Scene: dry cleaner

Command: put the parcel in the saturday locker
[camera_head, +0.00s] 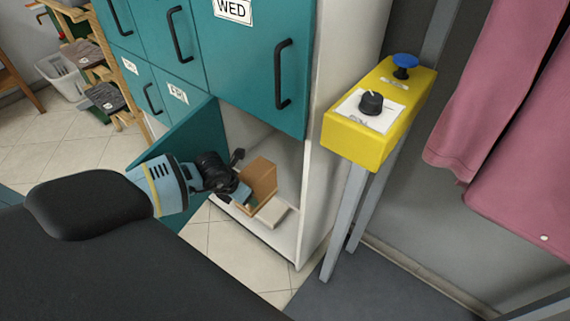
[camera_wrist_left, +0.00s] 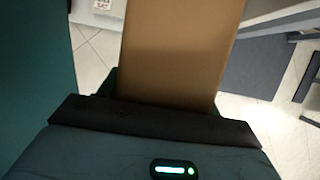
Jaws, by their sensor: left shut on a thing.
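My left gripper (camera_head: 243,178) is shut on the brown parcel (camera_head: 262,176), at the mouth of an open lower compartment under the WED door. In the left wrist view the parcel (camera_wrist_left: 175,50) stands out from the jaws as a plain brown block. The compartment (camera_head: 285,150) has pale walls, and its teal door (camera_head: 200,132) is swung open on the left, beside my wrist. I cannot read a Saturday label on it. Whether the parcel touches the compartment floor cannot be told. My right gripper is not in view.
A flat cream item (camera_head: 272,212) lies at the compartment's front, by the parcel. A yellow control box (camera_head: 375,125) on grey legs stands just right of the lockers. Pink garments (camera_head: 520,130) hang at the far right. The closed WED door (camera_head: 255,65) is above.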

